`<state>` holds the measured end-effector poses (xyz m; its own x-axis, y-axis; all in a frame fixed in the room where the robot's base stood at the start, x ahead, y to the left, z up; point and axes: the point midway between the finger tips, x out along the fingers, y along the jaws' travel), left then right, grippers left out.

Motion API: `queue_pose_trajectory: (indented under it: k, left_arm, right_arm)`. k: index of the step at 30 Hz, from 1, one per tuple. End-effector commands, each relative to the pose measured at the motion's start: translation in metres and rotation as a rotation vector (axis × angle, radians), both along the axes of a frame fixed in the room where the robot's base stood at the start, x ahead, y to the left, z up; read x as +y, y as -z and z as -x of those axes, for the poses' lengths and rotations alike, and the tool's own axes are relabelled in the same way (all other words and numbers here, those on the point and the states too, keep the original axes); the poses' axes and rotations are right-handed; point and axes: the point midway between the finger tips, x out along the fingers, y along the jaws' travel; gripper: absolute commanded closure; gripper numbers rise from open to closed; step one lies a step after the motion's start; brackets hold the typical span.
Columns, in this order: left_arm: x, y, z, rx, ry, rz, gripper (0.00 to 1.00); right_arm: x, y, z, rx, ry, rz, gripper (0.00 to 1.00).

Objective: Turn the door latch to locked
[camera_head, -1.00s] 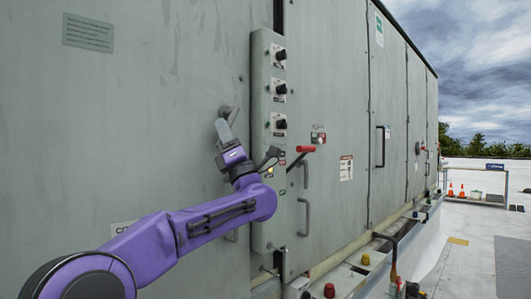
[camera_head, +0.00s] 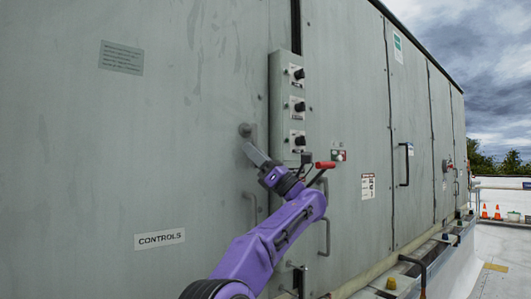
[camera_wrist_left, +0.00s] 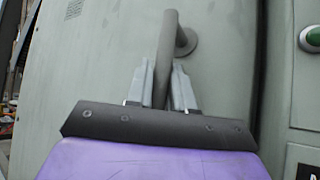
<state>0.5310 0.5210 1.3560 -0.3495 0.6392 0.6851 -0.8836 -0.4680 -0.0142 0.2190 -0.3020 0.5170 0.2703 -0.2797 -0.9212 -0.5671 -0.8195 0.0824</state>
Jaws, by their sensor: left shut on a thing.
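The door latch (camera_head: 246,130) is a grey bent lever on a round base, on the large grey-green door panel. My left gripper (camera_head: 254,150) reaches up to it from the lower right, just below the base. In the left wrist view the latch lever (camera_wrist_left: 166,45) runs down between the two grey fingers of the left gripper (camera_wrist_left: 165,85), which are shut on it. The lever's lower end is hidden by the fingers and the dark mount. The "CONTROLS" label (camera_head: 160,239) is on the panel to the lower left. My right gripper is not in view.
A narrow control box (camera_head: 287,110) with black knobs stands close right of the latch. A red-handled lever (camera_head: 325,165) juts out beside it. Door pulls (camera_head: 325,237) and pipes lie further right. The panel left of the latch is mostly flat and clear.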

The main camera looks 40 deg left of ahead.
Motion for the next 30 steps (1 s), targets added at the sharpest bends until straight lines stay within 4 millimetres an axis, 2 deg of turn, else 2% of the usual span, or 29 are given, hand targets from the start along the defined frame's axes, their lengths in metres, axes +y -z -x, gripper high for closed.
queue_pose_trajectory:
  k: [11,12,26,30]
  left_arm:
    - [0.001,0.0,0.0,-0.005,0.001,0.003,1.0]
    - [0.0,0.0,0.0,-0.004,0.002,0.003,0.72]
    - [0.0,0.0,0.0,-0.003,0.001,0.001,0.72]
    - [-0.012,0.015,-0.007,-0.001,0.002,-0.002,0.72]
  right_arm:
    - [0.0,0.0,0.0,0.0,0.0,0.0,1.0]
    - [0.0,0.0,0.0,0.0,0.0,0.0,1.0]
    - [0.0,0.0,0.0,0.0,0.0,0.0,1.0]
    - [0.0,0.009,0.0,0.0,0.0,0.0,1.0]
